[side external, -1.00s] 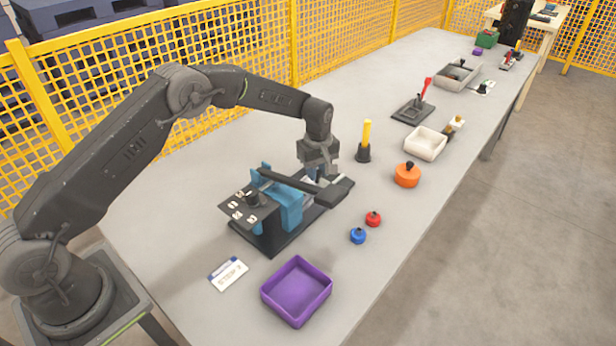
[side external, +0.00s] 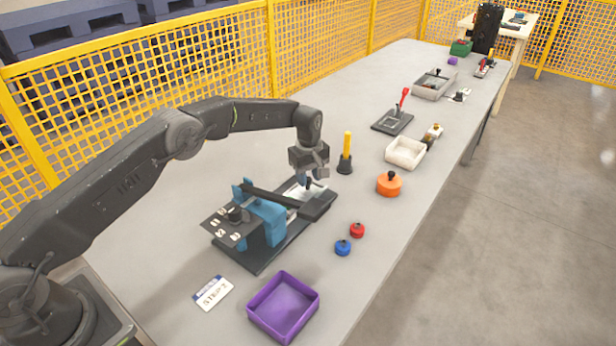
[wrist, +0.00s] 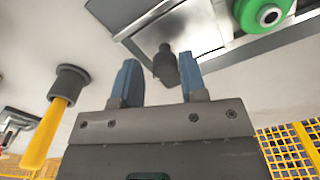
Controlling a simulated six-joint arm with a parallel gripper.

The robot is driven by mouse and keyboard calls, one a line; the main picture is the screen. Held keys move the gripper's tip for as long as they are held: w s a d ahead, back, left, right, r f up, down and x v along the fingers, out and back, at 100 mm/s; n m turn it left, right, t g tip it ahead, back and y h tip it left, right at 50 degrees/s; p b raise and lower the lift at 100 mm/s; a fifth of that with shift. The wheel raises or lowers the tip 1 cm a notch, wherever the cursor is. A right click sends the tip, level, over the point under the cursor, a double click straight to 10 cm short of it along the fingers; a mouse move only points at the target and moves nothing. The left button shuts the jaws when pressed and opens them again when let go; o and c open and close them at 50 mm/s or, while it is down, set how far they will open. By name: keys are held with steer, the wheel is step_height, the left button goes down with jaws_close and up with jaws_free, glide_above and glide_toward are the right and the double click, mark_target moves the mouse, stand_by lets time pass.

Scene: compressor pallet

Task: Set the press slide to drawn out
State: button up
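The press (side external: 262,222) stands on a dark base, with a teal body and a long dark bar across its top. A pale metal slide plate (side external: 303,194) shows beside the bar, partly hidden by it. My gripper (side external: 311,184) is above the far end of the slide plate. In the wrist view, my gripper's blue fingers (wrist: 158,78) are apart. A dark knob (wrist: 164,64) on the pale slide plate (wrist: 185,28) lies between or just beyond the fingertips, nearer the right finger. I cannot tell whether it touches.
A yellow handle in a black cup (side external: 346,155) stands close to my gripper, to its right. An orange knobbed disc (side external: 389,184), red knob (side external: 357,230), blue knob (side external: 343,247) and purple tray (side external: 283,308) are nearby. A green ring (wrist: 263,14) shows in the wrist view.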

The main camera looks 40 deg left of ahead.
steer(key=shift+o, duration=0.9)
steer(key=shift+s, duration=0.1)
step_height(320, 180, up, 14)
